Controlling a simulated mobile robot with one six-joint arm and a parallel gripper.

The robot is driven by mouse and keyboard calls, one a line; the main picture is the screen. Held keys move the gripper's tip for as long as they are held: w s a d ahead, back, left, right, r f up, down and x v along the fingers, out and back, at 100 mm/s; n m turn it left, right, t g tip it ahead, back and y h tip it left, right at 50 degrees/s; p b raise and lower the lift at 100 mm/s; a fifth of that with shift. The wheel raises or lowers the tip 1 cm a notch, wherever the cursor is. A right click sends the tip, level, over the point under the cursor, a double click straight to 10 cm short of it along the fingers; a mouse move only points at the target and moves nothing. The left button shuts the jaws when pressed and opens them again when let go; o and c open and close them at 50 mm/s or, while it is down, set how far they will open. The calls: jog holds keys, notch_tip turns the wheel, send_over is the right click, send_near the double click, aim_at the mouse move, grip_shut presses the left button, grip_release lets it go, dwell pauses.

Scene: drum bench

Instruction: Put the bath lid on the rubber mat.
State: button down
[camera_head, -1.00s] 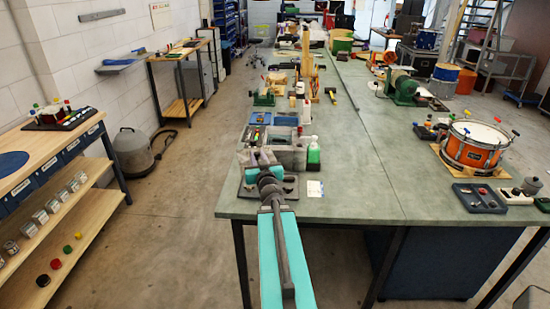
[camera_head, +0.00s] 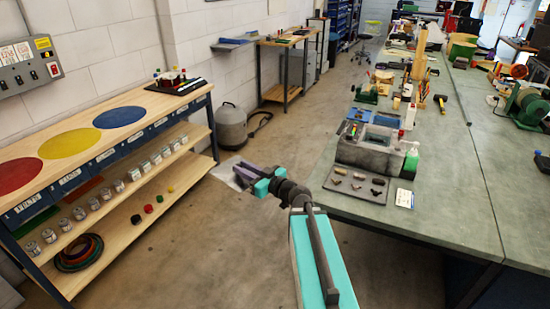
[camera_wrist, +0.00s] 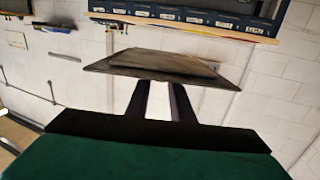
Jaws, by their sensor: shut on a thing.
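My gripper (camera_head: 254,177) is shut on the bath lid, a thin flat plate. In the head view the lid (camera_head: 228,173) looks pale and see-through, held in the air over the floor between the two benches. In the wrist view the lid (camera_wrist: 165,66) looks dark and sits tilted across the fingertips. The grey bath (camera_head: 372,155) stands open on the right bench, to the right of my gripper. A dark flat mat or tray (camera_head: 340,187) with several small parts lies in front of it. I cannot tell if this is the rubber mat.
The left bench (camera_head: 100,105) bears red, yellow and blue discs and a dark rack; jars stand on its shelf. A grey canister (camera_head: 231,127) stands on the floor behind my gripper. A green bottle (camera_head: 410,163) stands beside the bath.

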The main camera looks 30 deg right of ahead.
jog(key=s+a+f+n+g+y, duration=0.2)
jog(key=s+a+n+g+y, duration=0.1)
jog(key=a, duration=0.4)
jog(key=s+a+f+n+g+y, duration=0.1)
jog(key=s+a+n+g+y, duration=0.2)
jog(key=a, duration=0.5)
jog(key=shift+s+f+n+y, duration=0.35)
jog(key=shift+s+n+y, duration=0.15)
jog(key=shift+s+y, duration=0.5)
jog(key=shift+w, duration=0.2)
